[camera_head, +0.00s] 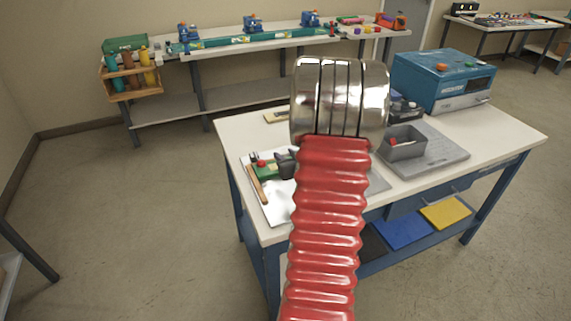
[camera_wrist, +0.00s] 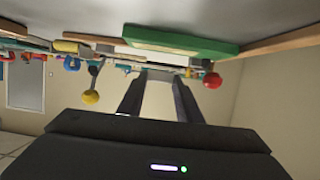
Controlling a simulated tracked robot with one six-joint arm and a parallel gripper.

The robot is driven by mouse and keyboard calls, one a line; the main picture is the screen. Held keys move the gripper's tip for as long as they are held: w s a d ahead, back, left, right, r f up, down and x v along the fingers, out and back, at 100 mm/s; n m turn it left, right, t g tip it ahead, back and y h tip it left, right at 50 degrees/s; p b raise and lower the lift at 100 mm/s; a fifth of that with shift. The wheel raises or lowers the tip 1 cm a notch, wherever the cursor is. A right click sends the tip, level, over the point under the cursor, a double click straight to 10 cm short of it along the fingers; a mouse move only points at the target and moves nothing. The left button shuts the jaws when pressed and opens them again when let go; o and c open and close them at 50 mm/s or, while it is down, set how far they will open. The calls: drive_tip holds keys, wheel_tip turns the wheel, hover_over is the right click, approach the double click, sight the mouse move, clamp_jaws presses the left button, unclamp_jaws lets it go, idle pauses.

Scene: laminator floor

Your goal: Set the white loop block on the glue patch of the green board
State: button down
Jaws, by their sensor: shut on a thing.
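My gripper (camera_wrist: 160,80) shows in the wrist view as two dark fingers with a gap between them. It is shut on a pale thing, taken as the white loop block (camera_wrist: 159,100), which barely stands out from the wall behind. The green board (camera_wrist: 215,47) is at the top of the wrist view, beyond the fingertips, with a pale patch (camera_wrist: 160,44) on it. In the head view the green board (camera_head: 268,174) lies on the near table's left part, with my dark gripper (camera_head: 287,164) beside it. My red arm hides much of the area.
On the near table (camera_head: 450,187), a grey bin (camera_head: 404,146) stands on a grey slab to the right, before a blue machine (camera_head: 440,78). A white sheet (camera_head: 276,208) and wooden strip (camera_head: 257,185) lie at left.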

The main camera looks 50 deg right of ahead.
drive_tip(key=shift+f, duration=1.6)
drive_tip(key=shift+f, duration=0.3)
drive_tip(key=c, duration=1.7)
unclamp_jaws()
drive_tip(key=o, duration=0.4)
drive_tip(key=shift+a+f, duration=0.15)
drive_tip(key=shift+r, duration=0.25)
drive_tip(key=v, duration=1.2)
drive_tip(key=shift+r, duration=0.2)
drive_tip(key=shift+w, duration=0.1)
